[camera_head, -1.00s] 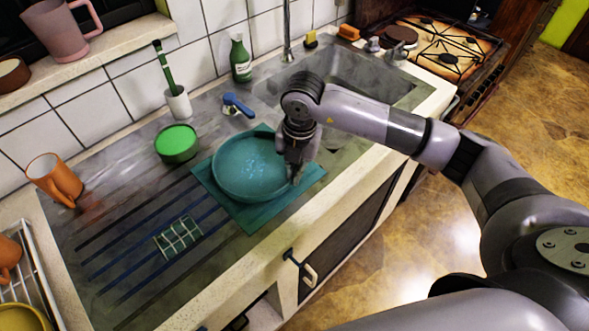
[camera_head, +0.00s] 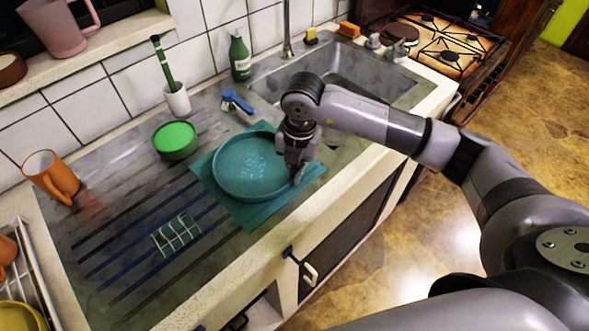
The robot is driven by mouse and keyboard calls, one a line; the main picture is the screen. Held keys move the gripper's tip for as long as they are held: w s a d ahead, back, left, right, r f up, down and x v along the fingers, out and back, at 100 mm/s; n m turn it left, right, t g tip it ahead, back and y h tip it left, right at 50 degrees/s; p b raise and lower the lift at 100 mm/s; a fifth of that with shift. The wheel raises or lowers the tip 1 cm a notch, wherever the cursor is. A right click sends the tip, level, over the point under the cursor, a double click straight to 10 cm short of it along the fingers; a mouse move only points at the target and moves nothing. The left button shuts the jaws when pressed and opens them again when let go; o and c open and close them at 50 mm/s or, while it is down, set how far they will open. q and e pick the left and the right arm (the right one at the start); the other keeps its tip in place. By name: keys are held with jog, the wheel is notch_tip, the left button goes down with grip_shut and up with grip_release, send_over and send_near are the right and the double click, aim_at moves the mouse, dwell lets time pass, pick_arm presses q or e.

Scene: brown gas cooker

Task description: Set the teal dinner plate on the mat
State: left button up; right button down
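The teal dinner plate (camera_head: 250,166) lies over the teal mat (camera_head: 248,214) on the draining board beside the sink. The mat's corners show around the plate. I cannot tell whether the plate rests fully on the mat or is held slightly above it. My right gripper (camera_head: 298,172) points down at the plate's right rim. Its fingers are at the rim, but the arm and the angle hide whether they are closed on it. My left gripper is not in view.
An orange mug (camera_head: 50,177) is at the left. The sink (camera_head: 345,75) is behind my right arm.

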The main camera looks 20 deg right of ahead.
jog(key=c, duration=2.3)
grip_release()
jog(key=o, duration=0.6)
jog(key=r, duration=1.2)
jog(key=shift+s+d, duration=0.25)
jog(key=shift+d, duration=0.1)
